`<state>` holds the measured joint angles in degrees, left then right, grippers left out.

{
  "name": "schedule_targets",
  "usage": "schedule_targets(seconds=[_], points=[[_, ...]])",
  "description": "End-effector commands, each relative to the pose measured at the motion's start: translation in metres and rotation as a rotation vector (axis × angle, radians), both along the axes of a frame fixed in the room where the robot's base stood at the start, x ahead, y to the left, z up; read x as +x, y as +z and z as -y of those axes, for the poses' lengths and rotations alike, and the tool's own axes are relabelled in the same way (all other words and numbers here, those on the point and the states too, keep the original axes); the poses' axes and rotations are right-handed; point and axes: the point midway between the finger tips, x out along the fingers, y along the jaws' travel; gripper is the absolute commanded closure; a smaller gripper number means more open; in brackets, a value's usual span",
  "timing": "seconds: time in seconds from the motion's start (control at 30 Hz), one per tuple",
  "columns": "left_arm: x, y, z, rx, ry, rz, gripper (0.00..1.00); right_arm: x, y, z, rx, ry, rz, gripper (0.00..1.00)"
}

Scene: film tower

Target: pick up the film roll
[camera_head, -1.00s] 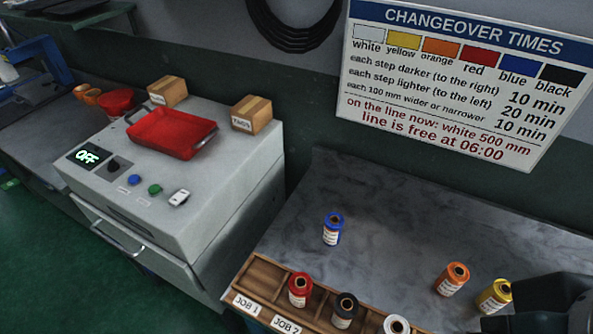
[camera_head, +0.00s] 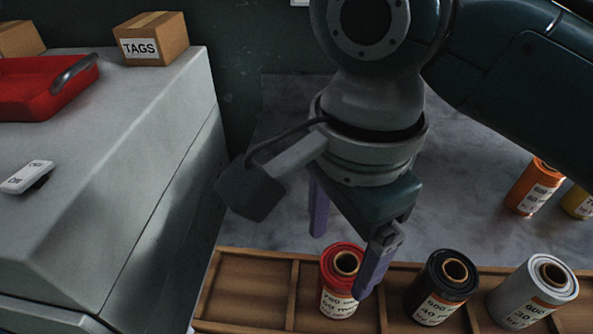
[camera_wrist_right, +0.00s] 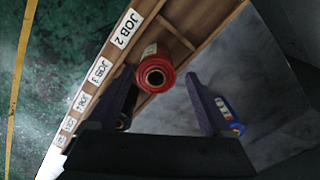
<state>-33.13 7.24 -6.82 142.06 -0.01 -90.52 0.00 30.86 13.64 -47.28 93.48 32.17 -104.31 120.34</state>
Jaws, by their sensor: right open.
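A red film roll (camera_head: 341,283) with a white label stands upright in the second compartment from the left of the wooden rack (camera_head: 245,290). My right gripper (camera_head: 340,266) points down over it, open and empty, one finger at its back left and one overlapping its right side. In the right wrist view the red roll (camera_wrist_right: 155,75) shows between the two fingers (camera_wrist_right: 160,82); I cannot tell whether they touch it. A blue film roll (camera_wrist_right: 230,117) shows past the right-hand finger there. My left gripper is out of view.
A black film roll (camera_head: 440,290) and a white one (camera_head: 533,292) stand in the rack to the right. An orange roll (camera_head: 533,187) and a yellow roll (camera_head: 578,202) stand on the grey marbled table (camera_head: 470,205). A grey machine (camera_head: 110,160) rises at the left. The rack's leftmost compartment is empty.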

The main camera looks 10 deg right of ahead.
Motion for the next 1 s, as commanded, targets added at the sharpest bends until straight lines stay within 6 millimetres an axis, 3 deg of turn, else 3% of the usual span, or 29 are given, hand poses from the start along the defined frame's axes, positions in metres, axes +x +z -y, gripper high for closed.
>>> schedule_targets(seconds=[0.7,1.0], points=[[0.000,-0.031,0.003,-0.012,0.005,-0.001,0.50,-0.001,-0.095,0.008,-0.006,-0.012,-0.001,0.16],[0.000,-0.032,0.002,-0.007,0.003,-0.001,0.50,-0.001,-0.100,0.008,-0.004,-0.011,0.000,0.16]])
